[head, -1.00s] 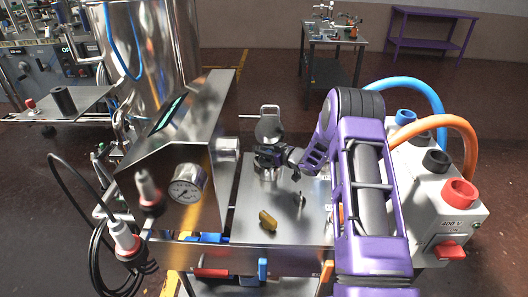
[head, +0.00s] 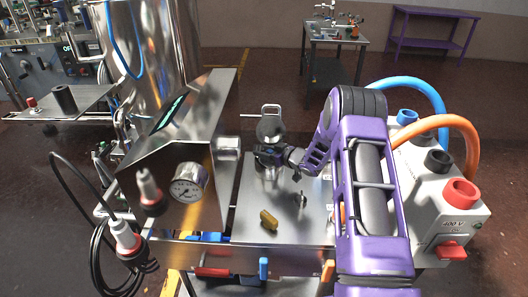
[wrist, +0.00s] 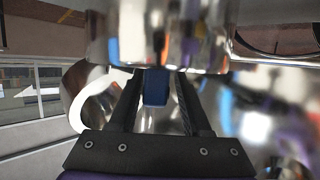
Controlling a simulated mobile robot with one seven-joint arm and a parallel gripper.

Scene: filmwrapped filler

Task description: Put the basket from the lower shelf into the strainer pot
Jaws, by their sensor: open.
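A shiny metal pot-like vessel (head: 268,173) stands on the steel table, with a round lid-like disc (head: 270,127) raised above it; I take it for the strainer pot. My gripper (head: 268,154) is right at the vessel, in front of the disc, and hides part of it. In the wrist view my gripper (wrist: 156,82) has its two dark fingers apart, facing a curved mirror-like metal surface (wrist: 160,40). A small blue patch shows between the fingers; I cannot tell what it is. I cannot make out the basket on the lower shelf (head: 290,287).
A yellow-brown piece (head: 269,220) and a small metal fitting (head: 301,200) lie on the tabletop (head: 250,205). A steel housing with a gauge (head: 187,190) stands at left. A white power box (head: 450,205) with hoses stands at right. Coloured handles (head: 263,268) hang below the front edge.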

